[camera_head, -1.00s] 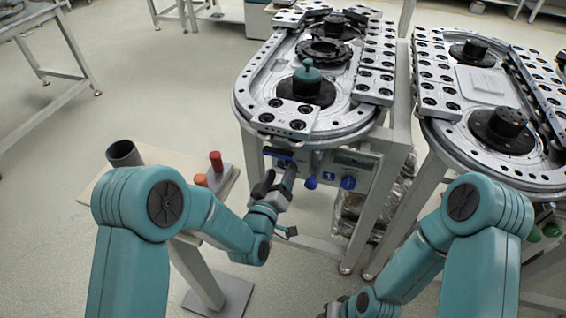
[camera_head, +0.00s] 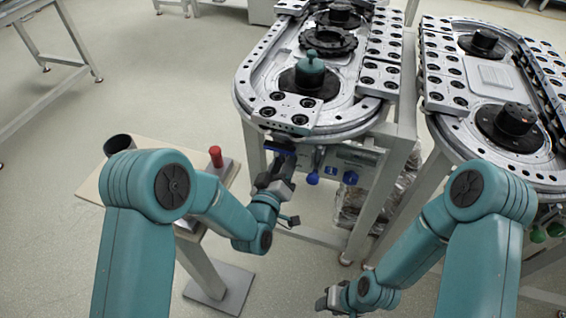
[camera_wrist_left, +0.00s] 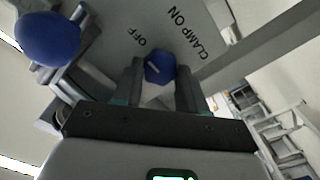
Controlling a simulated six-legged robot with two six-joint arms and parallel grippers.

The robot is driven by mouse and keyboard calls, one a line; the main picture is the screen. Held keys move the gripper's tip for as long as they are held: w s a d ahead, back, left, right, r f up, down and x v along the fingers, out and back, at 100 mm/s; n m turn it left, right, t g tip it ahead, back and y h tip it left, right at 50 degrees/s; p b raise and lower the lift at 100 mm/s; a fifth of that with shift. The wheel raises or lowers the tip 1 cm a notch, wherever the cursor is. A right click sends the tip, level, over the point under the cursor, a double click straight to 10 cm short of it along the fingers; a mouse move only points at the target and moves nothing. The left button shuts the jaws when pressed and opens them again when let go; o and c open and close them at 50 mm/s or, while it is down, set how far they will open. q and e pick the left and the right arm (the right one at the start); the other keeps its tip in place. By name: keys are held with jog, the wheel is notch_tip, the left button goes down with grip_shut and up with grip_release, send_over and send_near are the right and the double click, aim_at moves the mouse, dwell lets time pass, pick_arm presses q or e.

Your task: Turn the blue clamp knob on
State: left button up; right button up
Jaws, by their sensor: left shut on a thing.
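The blue clamp knob (camera_wrist_left: 160,67) shows in the left wrist view, on a grey panel with the labels OFF and CLAMP ON. A short pale mark on its face slants to the upper left, roughly toward OFF. My left gripper (camera_wrist_left: 160,84) is shut on the knob, one finger on each side. In the head view my left gripper (camera_head: 284,162) is at the panel under the front of the left ring track and hides the knob's grip there. My right gripper (camera_head: 335,298) is low in the head view, away from the panel; its jaw gap is unclear.
A large round blue knob (camera_wrist_left: 48,38) is close to the left of my gripper in the wrist view. In the head view, two blue knobs (camera_head: 313,178) (camera_head: 350,177) are right of my gripper. A small stand with a red-topped piece (camera_head: 216,157) is at left.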

pick_arm(q)
jog(key=shift+d+r+m+b, duration=0.1)
jog(key=shift+m+b, duration=7.95)
jog(key=shift+m, duration=0.85)
jog(key=o, duration=1.1)
jog(key=shift+m, duration=0.3)
jog(key=shift+c, duration=0.2)
